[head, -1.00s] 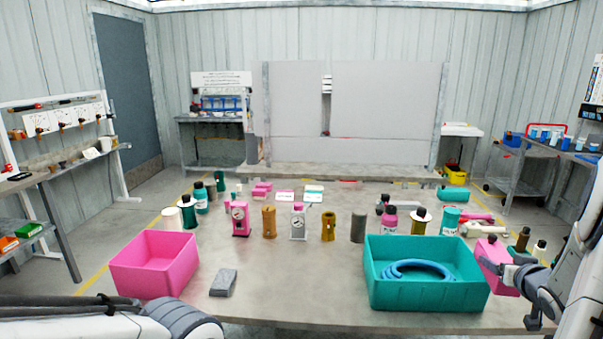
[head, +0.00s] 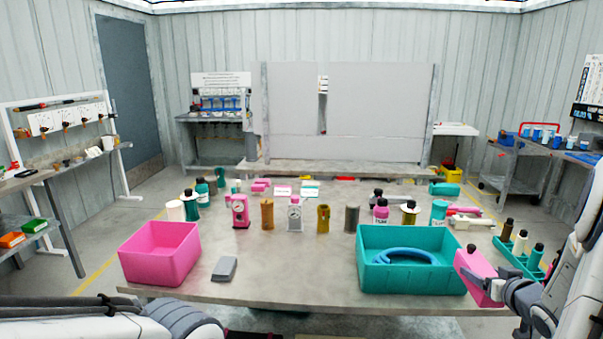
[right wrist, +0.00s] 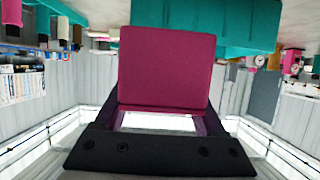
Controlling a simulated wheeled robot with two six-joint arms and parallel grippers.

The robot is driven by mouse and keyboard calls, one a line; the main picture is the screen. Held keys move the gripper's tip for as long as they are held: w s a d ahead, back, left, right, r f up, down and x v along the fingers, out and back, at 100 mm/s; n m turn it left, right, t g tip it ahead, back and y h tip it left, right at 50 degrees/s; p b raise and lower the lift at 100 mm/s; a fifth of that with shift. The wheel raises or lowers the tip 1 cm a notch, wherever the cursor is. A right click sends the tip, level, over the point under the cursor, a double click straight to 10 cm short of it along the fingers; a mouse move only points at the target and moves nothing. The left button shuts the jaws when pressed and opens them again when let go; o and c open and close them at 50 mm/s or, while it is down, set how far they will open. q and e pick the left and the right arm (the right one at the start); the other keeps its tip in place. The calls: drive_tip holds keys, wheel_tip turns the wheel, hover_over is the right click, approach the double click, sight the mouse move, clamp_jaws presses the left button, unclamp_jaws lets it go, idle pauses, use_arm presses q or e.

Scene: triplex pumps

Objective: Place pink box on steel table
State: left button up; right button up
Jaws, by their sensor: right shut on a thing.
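A pink box (head: 477,275) is held by my right gripper (head: 497,287) at the right of the head view, just right of the teal crate's front corner. The right wrist view shows the box (right wrist: 166,68) as a dark magenta block between the fingers (right wrist: 160,122). The gripper is shut on it, and the fingertips are partly hidden. The grey steel-topped table (head: 300,270) spreads across the middle. The box appears at or beyond its front right edge; I cannot tell if they touch. My left gripper is out of view; only its arm shows at lower left.
A teal crate (head: 410,280) with a blue ring inside stands at the table's front right, a pink open bin (head: 158,255) at the front left. A grey block (head: 224,268) lies beside the bin. Bottles and pumps fill the back. The front middle is clear.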

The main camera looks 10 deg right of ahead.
drive_tip(key=s+a+f+n+g+y, duration=0.15)
drive_tip(key=a+f+n+y, duration=0.4)
drive_tip(key=a, duration=0.55)
drive_tip(key=a+f+n+g+y, duration=0.2)
drive_tip(key=a+f+n+y, duration=0.2)
drive_tip(key=a+f, duration=0.45)
drive_tip(key=a+f+n+g+y, duration=0.2)
drive_tip(key=a+f+n+y, duration=0.25)
drive_tip(key=a, duration=0.85)
drive_tip(key=shift+m+t, duration=0.25)
drive_tip(key=shift+m, duration=0.05)
drive_tip(key=r+p, duration=0.4)
drive_tip(key=r, duration=0.1)
drive_tip(key=shift+s+d, duration=0.15)
drive_tip(key=shift+d, duration=0.05)
drive_tip(key=shift+s+f, duration=0.1)
drive_tip(key=shift+f, duration=0.05)
